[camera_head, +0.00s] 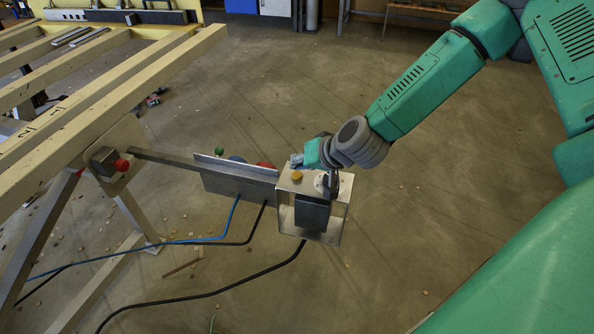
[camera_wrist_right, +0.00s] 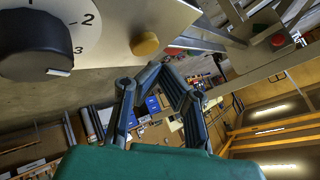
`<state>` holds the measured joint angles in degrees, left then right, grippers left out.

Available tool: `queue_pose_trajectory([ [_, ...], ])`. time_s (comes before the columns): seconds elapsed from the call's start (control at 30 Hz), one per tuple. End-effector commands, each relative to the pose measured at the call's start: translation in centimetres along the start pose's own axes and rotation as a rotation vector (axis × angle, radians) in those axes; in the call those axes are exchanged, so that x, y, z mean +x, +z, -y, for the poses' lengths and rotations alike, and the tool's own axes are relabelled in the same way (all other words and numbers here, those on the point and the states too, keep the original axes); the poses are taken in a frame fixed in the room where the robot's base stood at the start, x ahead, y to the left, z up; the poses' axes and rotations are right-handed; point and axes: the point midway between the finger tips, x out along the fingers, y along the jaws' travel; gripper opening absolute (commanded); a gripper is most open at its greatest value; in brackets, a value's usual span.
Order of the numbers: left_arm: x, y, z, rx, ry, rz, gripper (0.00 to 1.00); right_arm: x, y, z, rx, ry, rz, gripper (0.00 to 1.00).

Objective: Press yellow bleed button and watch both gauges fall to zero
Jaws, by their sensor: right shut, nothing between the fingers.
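The yellow button (camera_head: 296,175) sits on top of a pale metal control box (camera_head: 284,208). It also shows in the right wrist view (camera_wrist_right: 145,44), beside a white dial with numbers and a black knob (camera_wrist_right: 38,42). My right gripper (camera_head: 296,160) is beside the button at the box's far edge. In the wrist view its fingertips (camera_wrist_right: 163,70) are together and empty, just below and right of the button. I cannot tell whether they touch the box. I cannot make out either gauge. My left gripper is not in view.
A metal bar (camera_head: 180,162) and plate (camera_head: 238,183) join the box to a wooden frame (camera_head: 110,85) on the left. Small red and green parts show behind the plate. Blue and black hoses (camera_head: 205,292) trail left. The floor at right is mostly clear.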

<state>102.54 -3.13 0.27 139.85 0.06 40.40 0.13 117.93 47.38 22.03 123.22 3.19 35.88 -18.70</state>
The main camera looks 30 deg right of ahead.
Motion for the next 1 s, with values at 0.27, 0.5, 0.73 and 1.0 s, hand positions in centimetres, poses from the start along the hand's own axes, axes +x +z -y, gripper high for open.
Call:
queue_pose_trajectory([
  [0.27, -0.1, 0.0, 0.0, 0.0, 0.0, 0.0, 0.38, -0.1, -0.1, 0.1, 0.0, 0.0, 0.0, 0.0],
  [0.5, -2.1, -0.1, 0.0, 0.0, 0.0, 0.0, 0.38, -1.6, -1.1, 1.2, 0.0, -0.001, -0.001, 0.0],
  [0.73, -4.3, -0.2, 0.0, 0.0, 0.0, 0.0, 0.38, -3.2, -2.3, 2.4, -0.001, -0.001, -0.001, 0.0],
  [1.0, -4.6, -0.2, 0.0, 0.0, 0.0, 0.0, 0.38, -3.4, -2.5, 2.5, 0.0, 0.0, 0.0, 0.0],
])
